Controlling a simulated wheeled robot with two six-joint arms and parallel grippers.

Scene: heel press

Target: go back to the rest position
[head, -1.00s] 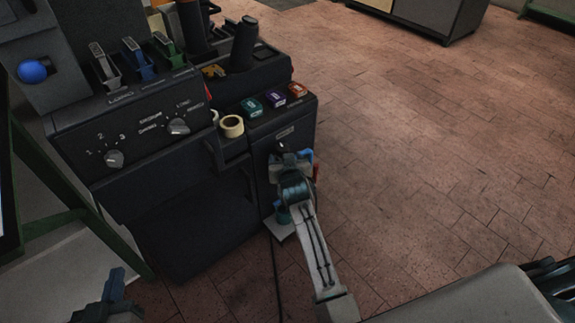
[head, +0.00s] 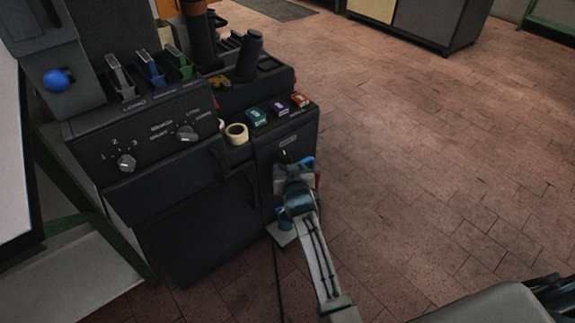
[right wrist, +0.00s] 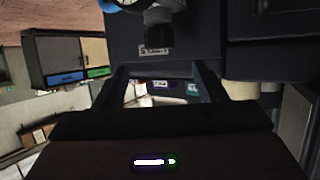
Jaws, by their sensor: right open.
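My right gripper (head: 291,165) is in front of the narrow right-hand panel of the dark console (head: 195,220), just below a small label and switch (head: 284,154). In the right wrist view its two fingers (right wrist: 162,75) stand apart with nothing between them. Past the fingers I see the dark panel with a pale label (right wrist: 153,50) and coloured buttons. I cannot tell whether a finger touches the panel. My left gripper is out of view.
The console carries two rotary knobs (head: 126,163), a green lever (head: 179,63), a blue lever (head: 151,70), a tape roll (head: 237,134) and teal, purple and orange buttons (head: 278,108). A blue ball (head: 57,80) is at left. The brick floor (head: 430,150) at right is clear.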

